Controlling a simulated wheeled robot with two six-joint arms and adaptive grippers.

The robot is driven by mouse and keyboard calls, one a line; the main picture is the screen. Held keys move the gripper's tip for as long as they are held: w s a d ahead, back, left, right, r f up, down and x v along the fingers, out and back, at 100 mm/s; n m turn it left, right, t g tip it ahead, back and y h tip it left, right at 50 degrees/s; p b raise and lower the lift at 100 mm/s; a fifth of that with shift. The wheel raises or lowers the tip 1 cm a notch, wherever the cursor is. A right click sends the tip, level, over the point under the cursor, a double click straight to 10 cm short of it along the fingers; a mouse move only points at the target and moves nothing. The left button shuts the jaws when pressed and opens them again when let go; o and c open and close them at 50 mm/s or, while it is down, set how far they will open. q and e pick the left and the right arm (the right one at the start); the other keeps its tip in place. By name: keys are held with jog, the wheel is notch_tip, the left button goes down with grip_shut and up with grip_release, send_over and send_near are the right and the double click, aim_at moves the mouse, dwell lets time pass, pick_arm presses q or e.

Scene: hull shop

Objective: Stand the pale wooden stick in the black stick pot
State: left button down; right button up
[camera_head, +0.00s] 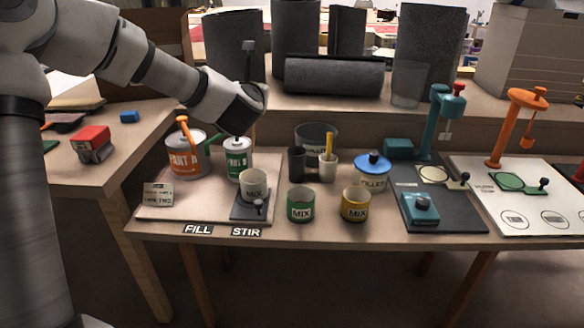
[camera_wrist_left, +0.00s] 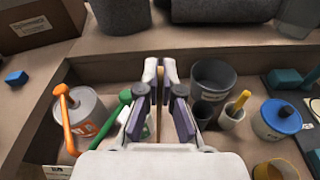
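My left gripper (camera_wrist_left: 160,75) shows in the left wrist view, its fingers drawn close together on a thin pale wooden stick (camera_wrist_left: 158,118). In the head view my left wrist hides the fingers and the stick. The black stick pot (camera_head: 297,163) stands upright on the bench, to the right of my left wrist. In the left wrist view the pot (camera_wrist_left: 203,112) is just right of the fingers, apart from the stick. A pale pot (camera_head: 328,168) with a yellow stick stands right beside it. My right gripper is not in view.
A grey bucket (camera_head: 316,134) stands behind the pots. The PART A can (camera_head: 185,155), a green-labelled can (camera_head: 238,155) and a cream MIX cup (camera_head: 253,186) are at left. Green (camera_head: 300,204) and yellow (camera_head: 355,204) MIX cups stand in front; a blue-lidded filler jar (camera_head: 372,176) is right.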

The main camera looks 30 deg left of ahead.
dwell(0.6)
pick_arm(q)
jog(key=w+r+n+y+p, duration=0.1)
jog(key=w+r, duration=0.4)
jog(key=r, duration=0.1)
jog(key=w+d+f+t+p, duration=0.1)
jog(key=w+d+f, duration=0.1)
jog(key=w, duration=0.3)
notch_tip(320, 180, down, 17)
jog(key=w+d+b, duration=0.1)
jog(key=b, duration=0.9)
jog(key=shift+w+d+f+t+b, duration=0.15)
jog(key=shift+w+d+t+b, duration=0.15)
jog(key=shift+t+b, duration=0.1)
jog(key=shift+s, duration=0.1)
